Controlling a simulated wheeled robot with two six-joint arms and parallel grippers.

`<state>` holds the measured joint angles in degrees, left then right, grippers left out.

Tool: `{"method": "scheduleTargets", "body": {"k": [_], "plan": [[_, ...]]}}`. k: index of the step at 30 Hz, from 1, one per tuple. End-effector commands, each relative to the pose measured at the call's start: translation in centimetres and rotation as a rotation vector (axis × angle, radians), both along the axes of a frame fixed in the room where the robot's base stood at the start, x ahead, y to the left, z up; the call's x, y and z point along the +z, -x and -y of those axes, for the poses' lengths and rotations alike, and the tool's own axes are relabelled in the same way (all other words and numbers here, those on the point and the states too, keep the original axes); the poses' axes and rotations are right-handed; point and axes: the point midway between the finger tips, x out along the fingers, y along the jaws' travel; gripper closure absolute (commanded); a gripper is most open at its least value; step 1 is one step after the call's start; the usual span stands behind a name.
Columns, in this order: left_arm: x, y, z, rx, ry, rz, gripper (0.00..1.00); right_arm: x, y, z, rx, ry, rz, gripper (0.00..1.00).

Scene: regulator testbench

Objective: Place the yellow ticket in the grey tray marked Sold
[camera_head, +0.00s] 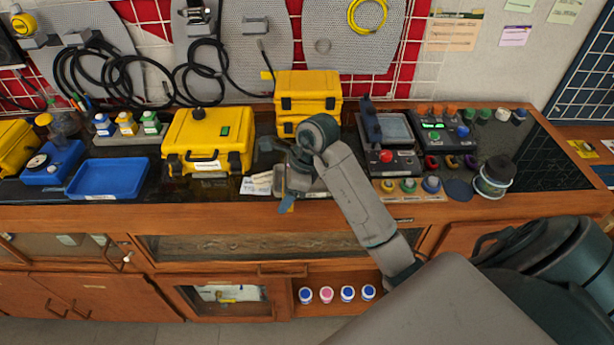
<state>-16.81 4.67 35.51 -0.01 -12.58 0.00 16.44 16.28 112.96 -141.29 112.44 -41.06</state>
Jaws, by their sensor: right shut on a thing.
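My right arm reaches in from the lower right, and its gripper (287,198) points down at the front edge of the bench. It is shut, with a small sliver of yellow at its tips that appears to be the yellow ticket (284,210); most of it is hidden. The grey tray (262,184) lies behind and around the gripper on the bench, partly covered by my wrist. Its marking is too small to read. My left gripper is not in view.
A yellow case (207,140) stands left of the tray, with stacked yellow cases (307,98) behind. A blue tray (108,178) is at far left. A control panel with a red button (387,156) and several coloured knobs stands right of my wrist.

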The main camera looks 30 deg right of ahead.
Motion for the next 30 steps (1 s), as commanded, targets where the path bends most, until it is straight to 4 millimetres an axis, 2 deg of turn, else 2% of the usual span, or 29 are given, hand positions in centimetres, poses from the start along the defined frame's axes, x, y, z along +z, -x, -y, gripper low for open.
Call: {"method": "scheduleTargets", "body": {"k": [1, 9, 12, 20, 24, 30], "plan": [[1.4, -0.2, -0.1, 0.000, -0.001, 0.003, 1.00, 0.7, -0.6, 1.3, -0.005, 0.005, -0.004, 0.66], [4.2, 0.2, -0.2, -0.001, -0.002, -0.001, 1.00, 0.2, -4.3, 6.8, -0.005, 0.002, -0.004, 0.66], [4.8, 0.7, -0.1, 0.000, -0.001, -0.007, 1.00, -0.2, -5.2, 8.1, -0.005, 0.000, -0.002, 0.66], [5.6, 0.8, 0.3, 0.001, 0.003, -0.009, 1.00, -0.5, -6.5, 10.1, -0.005, 0.001, -0.001, 0.66], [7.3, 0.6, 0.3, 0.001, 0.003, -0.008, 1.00, -2.7, -6.3, 9.8, -0.004, -0.003, -0.004, 0.66], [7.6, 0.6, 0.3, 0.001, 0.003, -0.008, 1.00, -4.3, -6.3, 9.8, -0.003, -0.001, -0.001, 0.66]]}}
